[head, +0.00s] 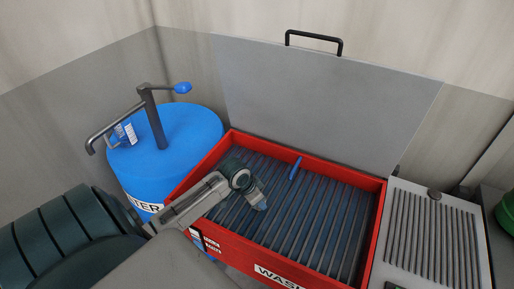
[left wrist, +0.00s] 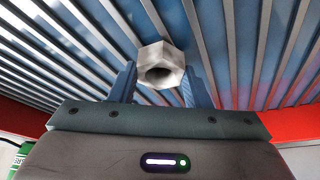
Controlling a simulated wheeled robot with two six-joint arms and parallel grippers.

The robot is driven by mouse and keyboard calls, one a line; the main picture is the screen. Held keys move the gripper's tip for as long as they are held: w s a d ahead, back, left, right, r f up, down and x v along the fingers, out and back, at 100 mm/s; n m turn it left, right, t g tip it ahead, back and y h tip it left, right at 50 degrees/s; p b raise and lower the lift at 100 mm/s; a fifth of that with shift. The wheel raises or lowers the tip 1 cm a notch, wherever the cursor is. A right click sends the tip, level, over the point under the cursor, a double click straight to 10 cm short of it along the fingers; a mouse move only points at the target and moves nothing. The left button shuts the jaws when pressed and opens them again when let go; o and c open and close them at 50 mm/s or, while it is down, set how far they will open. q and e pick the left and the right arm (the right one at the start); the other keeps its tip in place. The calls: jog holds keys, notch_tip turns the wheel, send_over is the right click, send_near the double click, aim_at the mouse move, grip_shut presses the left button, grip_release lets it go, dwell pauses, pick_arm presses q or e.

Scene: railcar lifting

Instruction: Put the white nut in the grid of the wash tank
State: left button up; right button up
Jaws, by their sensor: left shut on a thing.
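The red wash tank (head: 376,235) stands open in the middle of the head view. A grid of grey bars (head: 318,218) lies inside it over a blue bottom. My left gripper (head: 262,205) reaches in over the left part of the grid, pointing down. In the left wrist view the white nut (left wrist: 162,62) is between its two blue fingers, which are shut on it. The grid bars (left wrist: 234,50) show behind the nut. I cannot tell whether the nut touches them. The nut cannot be made out in the head view. My right gripper is not in view.
The grey lid (head: 320,105) stands raised behind the tank. A blue drum (head: 185,150) with a pump handle is at the left. A blue-tipped spout (head: 296,168) rises over the grid's back. A ribbed grey surface (head: 435,240) adjoins the right side.

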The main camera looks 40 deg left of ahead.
pick_arm(q)
jog(key=o, duration=1.2)
jog(key=shift+f, duration=0.1)
jog(key=shift+o, duration=0.2)
jog(key=b+v, duration=0.1)
jog(key=v, duration=1.1)
jog(key=shift+b, duration=0.3)
